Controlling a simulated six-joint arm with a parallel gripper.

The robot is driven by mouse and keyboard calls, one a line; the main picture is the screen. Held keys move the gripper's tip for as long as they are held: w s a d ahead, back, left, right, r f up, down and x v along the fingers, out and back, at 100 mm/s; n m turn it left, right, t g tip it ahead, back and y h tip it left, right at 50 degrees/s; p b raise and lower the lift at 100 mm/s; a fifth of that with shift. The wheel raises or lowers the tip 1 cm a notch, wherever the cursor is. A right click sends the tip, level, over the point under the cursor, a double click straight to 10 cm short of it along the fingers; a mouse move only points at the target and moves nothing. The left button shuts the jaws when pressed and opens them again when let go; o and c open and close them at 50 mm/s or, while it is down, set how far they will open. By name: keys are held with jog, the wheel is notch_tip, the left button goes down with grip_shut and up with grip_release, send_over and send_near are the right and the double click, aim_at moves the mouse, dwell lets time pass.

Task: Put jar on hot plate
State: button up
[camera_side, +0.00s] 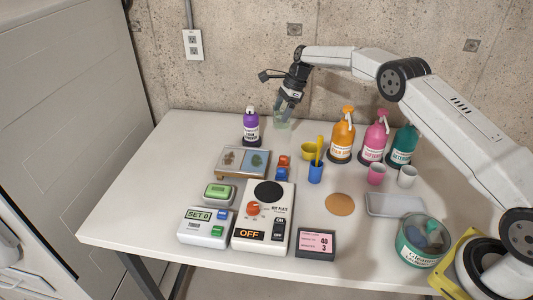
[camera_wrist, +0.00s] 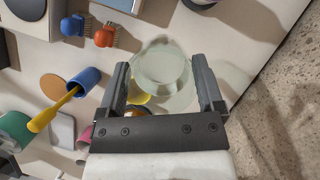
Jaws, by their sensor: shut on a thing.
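A clear, faintly green glass jar (camera_side: 281,119) is at the back of the table, and it fills the space between the fingers in the wrist view (camera_wrist: 163,72). My gripper (camera_side: 288,106) is shut on it from above; I cannot tell whether the jar touches the table. The hot plate (camera_side: 277,222) is a white box at the front middle, with a bare round black plate (camera_side: 268,192), an orange knob and a display reading OFF. The hot plate lies in front of my gripper, a little to the left.
A purple bottle (camera_side: 251,128) stands left of the jar. Orange, pink and teal spray bottles (camera_side: 342,137) stand to the right.

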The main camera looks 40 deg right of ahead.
jog(key=shift+s+a+r, duration=0.35)
jog(key=shift+a+r, duration=0.35)
jog(key=shift+a, duration=0.05)
jog(key=s+a+r, duration=0.6)
jog(key=s+a, duration=0.3)
jog(key=s, duration=0.3)
jog(key=s+a, duration=0.2)
jog(key=s, duration=0.6)
jog(key=s+a, duration=0.2)
jog(key=s, duration=0.7)
jog(key=shift+s+r, duration=0.15)
jog(key=shift+r, duration=0.05)
jog(key=w+a+f, duration=0.2)
jog(key=w+f, duration=0.7)
jog(key=w, duration=0.4)
jog(key=shift+w+a+f, duration=0.15)
jog(key=shift+a, duration=0.05)
